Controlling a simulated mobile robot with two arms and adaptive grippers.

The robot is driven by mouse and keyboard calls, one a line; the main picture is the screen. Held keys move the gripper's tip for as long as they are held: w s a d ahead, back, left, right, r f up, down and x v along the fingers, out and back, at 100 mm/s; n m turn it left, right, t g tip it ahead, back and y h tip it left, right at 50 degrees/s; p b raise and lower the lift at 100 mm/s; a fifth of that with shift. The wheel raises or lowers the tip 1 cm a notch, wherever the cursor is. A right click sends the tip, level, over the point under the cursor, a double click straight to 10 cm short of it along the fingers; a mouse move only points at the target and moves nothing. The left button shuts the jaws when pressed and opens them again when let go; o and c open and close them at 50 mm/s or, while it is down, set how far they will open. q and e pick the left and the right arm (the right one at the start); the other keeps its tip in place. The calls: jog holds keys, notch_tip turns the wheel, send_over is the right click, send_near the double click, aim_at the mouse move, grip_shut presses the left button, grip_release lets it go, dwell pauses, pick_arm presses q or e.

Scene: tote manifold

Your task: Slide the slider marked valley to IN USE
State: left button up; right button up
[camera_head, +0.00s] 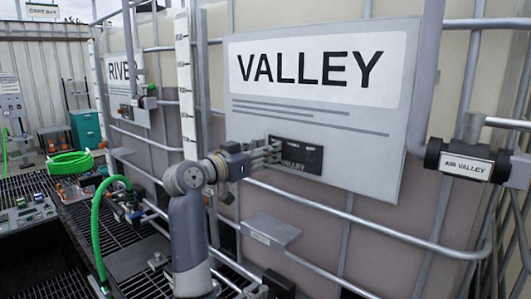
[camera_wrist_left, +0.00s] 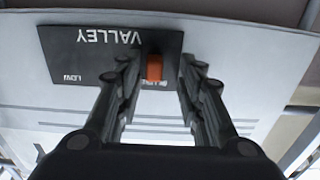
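The valley slider plate (camera_head: 305,157) is black with VALLEY in white, fixed low on the big VALLEY sign (camera_head: 365,178). In the left wrist view the plate (camera_wrist_left: 75,55) appears upside down, with LOW at its left. Its orange slider knob (camera_wrist_left: 155,67) stands toward the plate's right end there. Another label beside the knob is mostly hidden by a finger. My left gripper (camera_head: 272,152) reaches the plate from the left. In the wrist view its fingers (camera_wrist_left: 158,80) are open on either side of the knob, with visible gaps. The right gripper does not show.
Metal rails (camera_head: 365,228) run across the tank front below the sign. A grey bracket (camera_head: 272,231) juts out beneath the plate. A pipe with an AIR VALLEY label (camera_head: 466,165) stands at right. A RIVER sign (camera_head: 122,88) and green hose (camera_head: 70,163) are at left.

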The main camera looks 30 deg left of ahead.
pick_arm(q)
jog(key=s+a, duration=0.1)
jog(key=s, duration=1.1)
jog(key=shift+a, duration=0.3)
